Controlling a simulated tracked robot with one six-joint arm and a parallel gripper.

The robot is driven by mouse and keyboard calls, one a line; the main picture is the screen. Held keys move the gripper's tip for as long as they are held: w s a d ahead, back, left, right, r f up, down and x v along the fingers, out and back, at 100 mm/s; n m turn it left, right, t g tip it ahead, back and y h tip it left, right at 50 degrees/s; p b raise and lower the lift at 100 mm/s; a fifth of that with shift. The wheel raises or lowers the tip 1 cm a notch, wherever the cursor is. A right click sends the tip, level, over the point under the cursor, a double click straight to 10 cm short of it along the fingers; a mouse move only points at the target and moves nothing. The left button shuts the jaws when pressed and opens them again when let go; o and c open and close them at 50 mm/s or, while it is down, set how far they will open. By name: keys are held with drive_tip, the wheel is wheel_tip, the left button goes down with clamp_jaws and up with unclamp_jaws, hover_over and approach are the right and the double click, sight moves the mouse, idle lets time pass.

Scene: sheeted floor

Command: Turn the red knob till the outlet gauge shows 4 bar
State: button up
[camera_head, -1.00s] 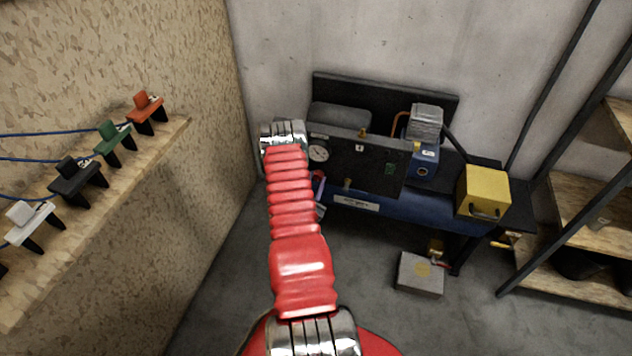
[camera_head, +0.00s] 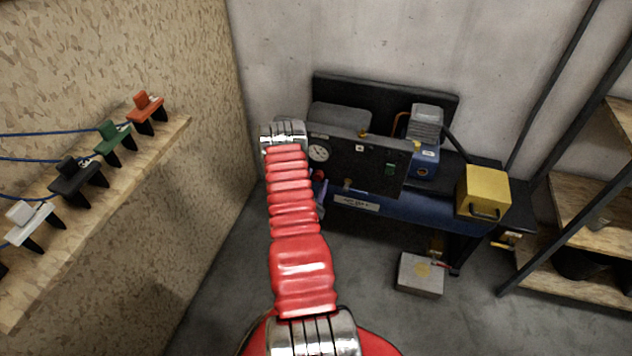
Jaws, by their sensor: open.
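A black panel (camera_head: 352,165) stands on the compressor bench by the back wall. A round white gauge (camera_head: 318,152) sits at its left end, right of my arm's silver wrist joint. Its needle is too small to read, and I cannot tell whether it is the outlet gauge. A small red part (camera_head: 319,174), perhaps the red knob, shows just below the gauge, partly covered by my red arm. My gripper does not show; the arm hides it, so I cannot see whether it touches the knob.
A blue tank (camera_head: 420,210) lies under the panel. A blue motor unit (camera_head: 425,160) and yellow box (camera_head: 483,190) stand right of it. A grey box (camera_head: 420,275) sits on the floor. Plywood shelves (camera_head: 590,205) are at right; a ledge with colored clamps (camera_head: 115,140) is at left.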

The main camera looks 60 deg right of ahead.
drive_tip(key=s+a, duration=0.2)
drive_tip(key=a, duration=1.1)
drive_tip(key=shift+a, duration=0.3)
idle(0.4)
